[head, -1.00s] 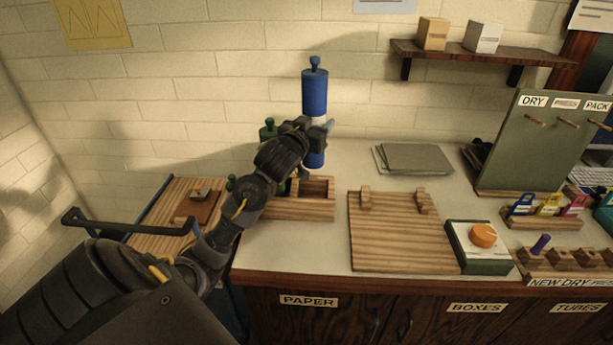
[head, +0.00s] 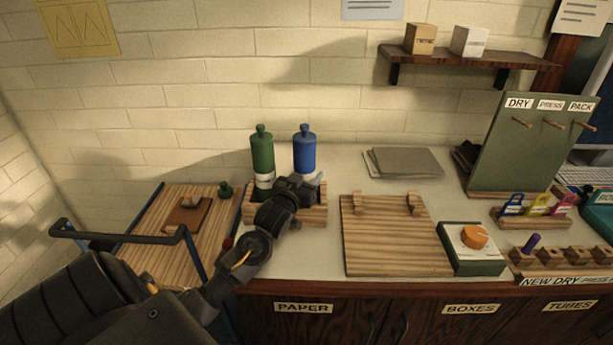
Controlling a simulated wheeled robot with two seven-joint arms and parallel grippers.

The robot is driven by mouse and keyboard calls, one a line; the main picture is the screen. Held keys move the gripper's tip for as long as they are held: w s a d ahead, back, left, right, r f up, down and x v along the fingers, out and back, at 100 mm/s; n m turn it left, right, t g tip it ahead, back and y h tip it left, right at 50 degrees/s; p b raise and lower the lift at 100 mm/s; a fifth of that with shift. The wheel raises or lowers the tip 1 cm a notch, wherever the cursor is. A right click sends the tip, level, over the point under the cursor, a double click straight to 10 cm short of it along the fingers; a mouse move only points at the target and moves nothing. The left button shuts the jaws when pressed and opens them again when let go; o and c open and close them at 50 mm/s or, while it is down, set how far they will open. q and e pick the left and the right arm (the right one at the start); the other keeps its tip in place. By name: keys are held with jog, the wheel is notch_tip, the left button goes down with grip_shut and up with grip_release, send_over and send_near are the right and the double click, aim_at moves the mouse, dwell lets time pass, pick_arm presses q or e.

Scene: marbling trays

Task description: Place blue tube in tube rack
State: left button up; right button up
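The blue tube (head: 304,152) stands upright at the right-hand place of the wooden tube rack (head: 318,214). Its lower part is hidden behind my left gripper (head: 308,183), so its seating in the slot cannot be seen. My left gripper is at the tube's lower half, just above the rack, with its fingers at the tube's sides; it appears shut on it. A green tube (head: 262,152) stands upright in the rack to the left of the blue tube. My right gripper is not in view.
A wooden board (head: 390,245) with two small blocks lies right of the rack, beside a green box with an orange knob (head: 474,237). Grey sheets (head: 403,162) lie behind. A wooden cart (head: 155,245) stands to the left. The wall is close behind the rack.

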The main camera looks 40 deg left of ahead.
pick_arm(q)
jog(key=shift+f, duration=0.1)
jog(key=o, duration=1)
jog(key=b+v, duration=0.1)
jog(key=v, duration=1.1)
jog(key=shift+b, duration=0.4)
